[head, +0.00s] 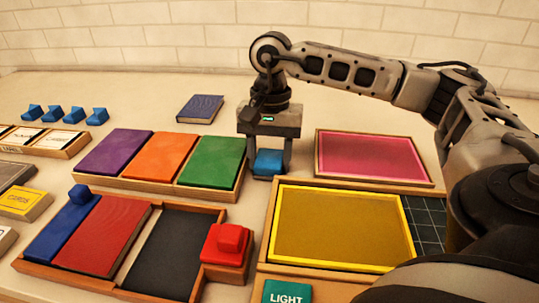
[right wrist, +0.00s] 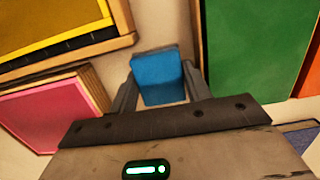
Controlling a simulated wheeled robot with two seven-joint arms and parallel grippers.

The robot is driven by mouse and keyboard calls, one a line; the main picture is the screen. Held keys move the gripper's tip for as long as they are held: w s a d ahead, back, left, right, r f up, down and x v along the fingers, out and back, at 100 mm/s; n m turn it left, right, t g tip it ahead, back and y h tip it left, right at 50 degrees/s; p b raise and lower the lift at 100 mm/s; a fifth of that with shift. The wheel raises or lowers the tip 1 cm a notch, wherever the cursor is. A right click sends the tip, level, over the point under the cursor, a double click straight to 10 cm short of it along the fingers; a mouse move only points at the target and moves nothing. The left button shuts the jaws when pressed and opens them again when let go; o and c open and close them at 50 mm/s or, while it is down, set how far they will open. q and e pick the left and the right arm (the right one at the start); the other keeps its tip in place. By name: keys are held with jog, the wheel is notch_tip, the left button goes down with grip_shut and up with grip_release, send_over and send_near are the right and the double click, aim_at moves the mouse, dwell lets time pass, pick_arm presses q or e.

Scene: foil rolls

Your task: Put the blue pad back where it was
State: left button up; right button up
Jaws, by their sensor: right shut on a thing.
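My right gripper (head: 268,168) points down between the three-colour tray and the yellow panel. It is shut on a small light blue block (head: 268,162), which also shows between the fingers in the right wrist view (right wrist: 157,78). I cannot tell whether the block touches the table. A flat dark blue pad (head: 53,232) lies in the left part of the front wooden tray (head: 150,296), with a small blue block (head: 80,195) on its far end. A dark blue book-like pad (head: 200,108) lies alone at the back. My left gripper is not in view.
Beside the blue pad are a red pad (head: 103,235), a bare dark slot (head: 172,255) and a red block (head: 226,246). Purple, orange and green pads (head: 211,160) fill the tray behind. Yellow (head: 340,225) and pink (head: 370,155) framed panels lie right. The back table is mostly clear.

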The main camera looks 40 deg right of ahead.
jog(key=shift+f, duration=0.1)
jog(key=shift+f, duration=0.15)
jog(key=o, duration=0.8)
jog(key=shift+c, duration=0.2)
